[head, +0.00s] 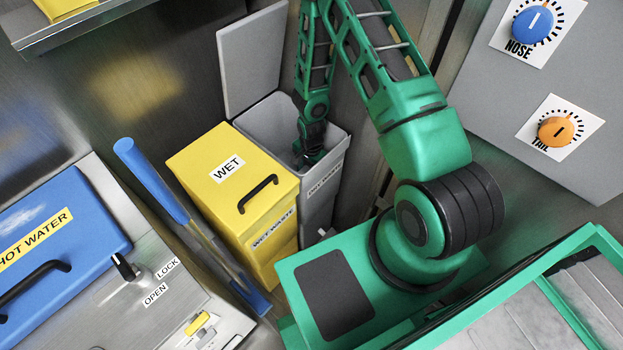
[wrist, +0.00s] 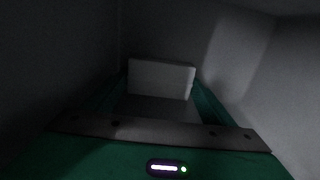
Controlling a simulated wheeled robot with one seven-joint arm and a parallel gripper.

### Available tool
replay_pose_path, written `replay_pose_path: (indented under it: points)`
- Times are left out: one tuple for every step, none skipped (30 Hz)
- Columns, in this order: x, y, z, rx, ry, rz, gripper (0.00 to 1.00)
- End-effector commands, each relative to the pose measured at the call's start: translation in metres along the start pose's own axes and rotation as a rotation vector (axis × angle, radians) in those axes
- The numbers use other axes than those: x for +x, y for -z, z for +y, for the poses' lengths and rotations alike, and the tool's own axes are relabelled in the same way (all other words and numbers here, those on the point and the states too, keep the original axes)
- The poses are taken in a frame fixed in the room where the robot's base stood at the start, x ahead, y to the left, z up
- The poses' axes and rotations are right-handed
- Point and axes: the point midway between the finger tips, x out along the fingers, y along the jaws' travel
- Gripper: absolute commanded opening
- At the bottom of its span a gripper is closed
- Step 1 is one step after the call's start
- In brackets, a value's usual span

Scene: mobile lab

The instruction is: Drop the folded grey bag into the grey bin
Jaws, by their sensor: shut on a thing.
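The grey bin (head: 321,190) stands behind and to the right of the yellow bin, with its grey lid (head: 252,60) swung up. My gripper (head: 305,158) reaches down through the bin's open top, and its fingertips are hard to make out in the head view. In the wrist view, my gripper is shut on a pale grey flat-faced block, the folded grey bag (wrist: 161,78). The bag is between the green fingers, with dim grey walls around it. The bag cannot be made out in the head view.
A yellow bin (head: 215,190) marked WET, lid shut, stands right beside the grey bin. A blue-handled tool (head: 150,178) leans at its left. A blue HOT WATER cover (head: 60,245) is at far left. A grey panel with NOSE and TAIL knobs (head: 556,131) is at right.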

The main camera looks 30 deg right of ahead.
Motion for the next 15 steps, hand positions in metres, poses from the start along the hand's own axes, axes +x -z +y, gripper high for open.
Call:
replay_pose_path:
  points:
    - [0.007,0.0,0.001,0.0,-0.002,-0.001,0.52]
    - [0.011,0.0,0.0,0.0,-0.002,-0.001,0.52]
    - [0.017,-0.001,0.001,0.0,-0.002,-0.001,0.52]
    - [0.021,0.0,0.001,0.0,-0.002,-0.001,0.52]
    - [0.024,0.0,0.001,0.0,-0.001,-0.001,0.52]
    - [0.028,0.0,0.0,0.0,-0.001,-0.001,0.52]
    - [0.03,0.0,0.0,0.0,-0.001,-0.001,0.52]
    - [0.03,0.0,0.0,0.0,-0.001,0.0,0.52]
    - [0.03,0.0,0.0,0.0,0.0,0.0,0.52]
    - [0.03,0.0,0.0,0.0,0.0,0.0,0.52]
    - [0.03,0.0,0.0,0.0,0.0,0.0,0.52]
    - [0.03,0.0,0.0,0.0,0.0,0.0,0.52]
    - [0.03,0.0,0.0,0.0,0.0,0.0,0.52]
    - [0.03,0.0,0.0,0.0,0.0,0.0,0.52]
    - [0.03,0.0,0.0,0.0,0.0,0.0,0.52]
